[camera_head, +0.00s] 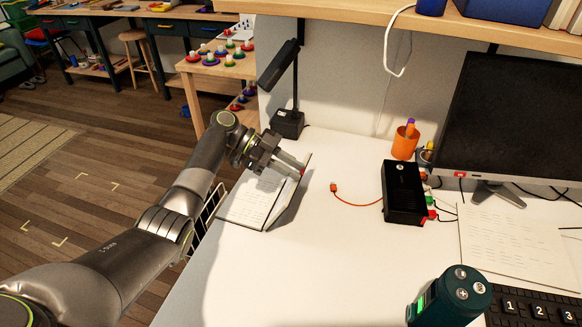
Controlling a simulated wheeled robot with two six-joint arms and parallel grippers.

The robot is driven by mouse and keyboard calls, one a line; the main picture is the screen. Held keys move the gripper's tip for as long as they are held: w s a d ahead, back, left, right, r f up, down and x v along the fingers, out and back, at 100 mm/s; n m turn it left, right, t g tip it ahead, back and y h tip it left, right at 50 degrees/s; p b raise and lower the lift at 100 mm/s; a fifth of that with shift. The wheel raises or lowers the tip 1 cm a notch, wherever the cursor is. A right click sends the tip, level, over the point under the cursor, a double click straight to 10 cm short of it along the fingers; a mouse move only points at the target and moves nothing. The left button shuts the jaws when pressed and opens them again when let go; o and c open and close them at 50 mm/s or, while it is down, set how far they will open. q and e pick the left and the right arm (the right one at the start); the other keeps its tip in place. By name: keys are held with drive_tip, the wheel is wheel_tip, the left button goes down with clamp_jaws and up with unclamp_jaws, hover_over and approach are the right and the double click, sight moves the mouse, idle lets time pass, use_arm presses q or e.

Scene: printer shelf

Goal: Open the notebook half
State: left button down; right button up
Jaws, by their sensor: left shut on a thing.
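The notebook (251,201) lies at the left edge of the white desk, under the lamp. One side lies flat with its pale page up, and a cover or page on its right side stands tilted up. My left gripper (300,171) is over the notebook's far right part, shut on that raised edge. The fingers hide part of the edge. My right gripper is not in view.
A black desk lamp (288,122) stands behind the notebook. A black box (404,191) with an orange cable (356,198) lies to the right, near an orange pen cup (405,142) and a monitor (517,122). A dark green device (450,298) stands at the front. The desk's middle is clear.

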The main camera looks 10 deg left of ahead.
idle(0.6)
use_arm(q)
drive_tip(key=c, duration=1.2)
unclamp_jaws()
drive_tip(key=shift+c, duration=0.2)
drive_tip(key=shift+w+a+r, duration=0.1)
drive_tip(key=shift+a+r, duration=0.1)
drive_tip(key=shift+a, duration=0.25)
drive_tip(key=b+v, duration=0.4)
drive_tip(key=v, duration=1.2)
drive_tip(key=shift+r, duration=0.15)
